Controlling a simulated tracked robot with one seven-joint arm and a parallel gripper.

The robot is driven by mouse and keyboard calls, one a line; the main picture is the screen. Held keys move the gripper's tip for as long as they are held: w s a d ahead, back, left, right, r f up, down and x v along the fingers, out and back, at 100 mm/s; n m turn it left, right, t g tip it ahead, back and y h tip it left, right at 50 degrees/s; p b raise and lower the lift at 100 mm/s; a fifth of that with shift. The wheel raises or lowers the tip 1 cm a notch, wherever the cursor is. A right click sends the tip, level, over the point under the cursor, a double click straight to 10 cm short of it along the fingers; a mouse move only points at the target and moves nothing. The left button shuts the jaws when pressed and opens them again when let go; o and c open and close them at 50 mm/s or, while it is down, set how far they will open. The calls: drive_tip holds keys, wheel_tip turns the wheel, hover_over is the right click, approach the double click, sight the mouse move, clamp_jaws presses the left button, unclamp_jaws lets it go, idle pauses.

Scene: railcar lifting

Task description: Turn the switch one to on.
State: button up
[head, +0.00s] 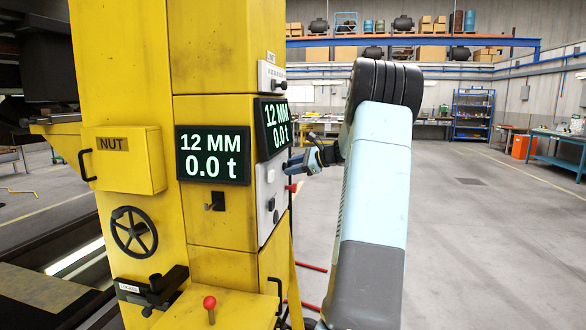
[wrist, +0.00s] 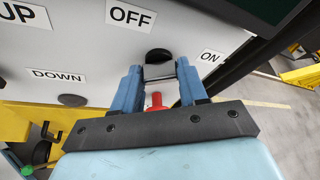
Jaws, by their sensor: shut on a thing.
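The switch (wrist: 158,55) shows as a black rounded knob on the pale panel, between an OFF label (wrist: 131,15) and an ON label (wrist: 209,57) in the wrist view. My gripper (wrist: 158,72) has its two blue fingers closed around the knob, which they partly hide. In the head view my gripper (head: 291,166) reaches the narrow side panel (head: 269,195) of the yellow column from the right. The knob's exact pointing direction is hard to tell.
A red button (wrist: 156,101) sits just below, between my fingers. A black DOWN button (wrist: 72,100) is to the left. Black displays (head: 213,155) read 12 MM and 0.0 t. A handwheel (head: 134,232) is on the column's front. Open floor (head: 480,200) lies to the right.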

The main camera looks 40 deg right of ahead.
drive_tip(key=shift+s+f, duration=0.1)
drive_tip(key=shift+f, duration=0.2)
drive_tip(key=o, duration=1.1)
drive_tip(key=shift+r, duration=0.2)
drive_tip(key=shift+c, duration=0.2)
drive_tip(key=v, duration=1.3)
drive_tip(key=shift+s+d, duration=0.25)
drive_tip(key=shift+a, duration=0.1)
